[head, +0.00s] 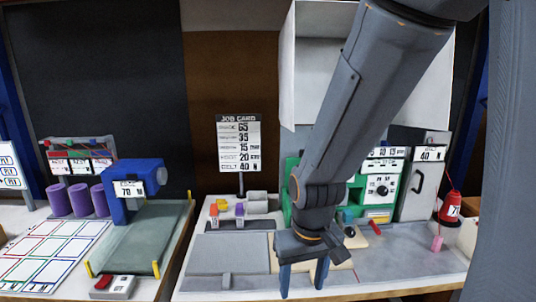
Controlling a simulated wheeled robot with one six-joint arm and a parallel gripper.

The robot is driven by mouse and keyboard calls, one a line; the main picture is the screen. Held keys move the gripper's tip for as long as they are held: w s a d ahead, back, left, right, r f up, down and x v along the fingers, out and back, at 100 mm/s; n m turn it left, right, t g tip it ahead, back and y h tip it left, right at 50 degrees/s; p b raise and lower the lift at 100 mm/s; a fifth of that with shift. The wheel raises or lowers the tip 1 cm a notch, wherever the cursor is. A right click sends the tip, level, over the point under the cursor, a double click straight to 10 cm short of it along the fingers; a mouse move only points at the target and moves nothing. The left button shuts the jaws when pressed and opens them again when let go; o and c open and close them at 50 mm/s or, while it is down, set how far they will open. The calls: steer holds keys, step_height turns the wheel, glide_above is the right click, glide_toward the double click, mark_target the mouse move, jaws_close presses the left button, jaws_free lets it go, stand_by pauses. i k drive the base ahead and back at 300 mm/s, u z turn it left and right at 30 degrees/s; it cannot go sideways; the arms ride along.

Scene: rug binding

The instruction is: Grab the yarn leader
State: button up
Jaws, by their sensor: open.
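My gripper (303,277) is open, with its two blue fingers pointing down over the front of the right-hand worktop. Nothing shows between the fingers. A red yarn cone (449,208) with a white label stands at the right end of this worktop, well to the right of my gripper. A small pink piece (437,243) stands just in front of the cone, apart from my gripper. I cannot tell whether this piece is the yarn leader. My arm hides part of the green machine (292,190) behind it.
A job card (239,143) stands behind a grey plate (228,253) on the worktop. A grey cabinet (421,187) stands left of the cone. At left are a blue machine (133,188) and several purple rolls (80,199). The worktop (400,262) is mostly clear between gripper and cone.

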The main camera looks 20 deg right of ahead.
mark_target(436, 247)
steer(key=z, duration=1.3)
steer(key=i, duration=1.05)
steer(key=z, duration=0.6)
